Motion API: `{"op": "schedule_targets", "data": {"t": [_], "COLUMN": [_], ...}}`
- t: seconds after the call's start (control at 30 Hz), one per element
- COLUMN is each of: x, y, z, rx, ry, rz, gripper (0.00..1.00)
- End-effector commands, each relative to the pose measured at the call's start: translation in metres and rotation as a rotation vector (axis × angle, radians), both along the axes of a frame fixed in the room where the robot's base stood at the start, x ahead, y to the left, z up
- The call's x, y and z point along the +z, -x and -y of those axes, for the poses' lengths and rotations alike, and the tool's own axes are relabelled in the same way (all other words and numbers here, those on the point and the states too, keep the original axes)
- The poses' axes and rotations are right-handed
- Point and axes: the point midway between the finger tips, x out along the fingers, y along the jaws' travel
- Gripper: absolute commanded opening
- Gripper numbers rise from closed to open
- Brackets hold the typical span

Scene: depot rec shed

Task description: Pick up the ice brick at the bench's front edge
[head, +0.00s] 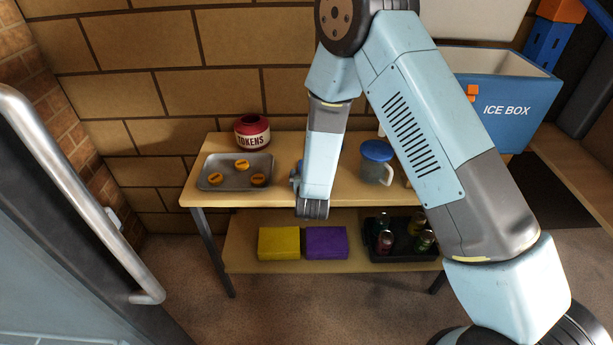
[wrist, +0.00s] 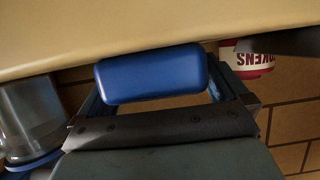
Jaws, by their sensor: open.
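The ice brick (wrist: 150,76) is a dark blue block with rounded ends, seen in the wrist view against the edge of the tan bench top (wrist: 100,28). My gripper (wrist: 155,78) is open, with one finger near each end of the brick. Whether either finger touches it I cannot tell. In the head view my forearm hangs down over the front edge of the bench (head: 225,197). It hides most of the gripper; only a small dark blue bit shows left of the wrist, and I cannot tell whether it is brick or finger.
A metal tray (head: 216,181) with orange-yellow discs and a red TOKENS jar (head: 252,132) stand left. A blue-lidded jug (head: 376,165) stands right. The lower shelf holds yellow (head: 279,243) and purple (head: 326,243) blocks and a can tray (head: 385,256). A blue ICE BOX (head: 500,115) is at right.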

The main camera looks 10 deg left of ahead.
Motion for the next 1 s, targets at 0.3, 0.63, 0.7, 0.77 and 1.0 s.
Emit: {"op": "schedule_targets", "data": {"t": [0.3,0.63,0.7,0.77,1.0], "x": [0.0002,0.0002,0.0002,0.0002,0.0009], "y": [0.0004,0.0005,0.0005,0.0006,0.0004], "z": [0.0,-0.0002,-0.0003,-0.0003,-0.0005], "rx": [0.0,0.001,0.001,0.001,0.001], "ry": [0.0,0.0,0.0,0.001,-0.001], "rz": [0.0,0.0,0.0,0.0,0.001], "gripper": [0.84,0.52,0.45,0.4,0.37]}}
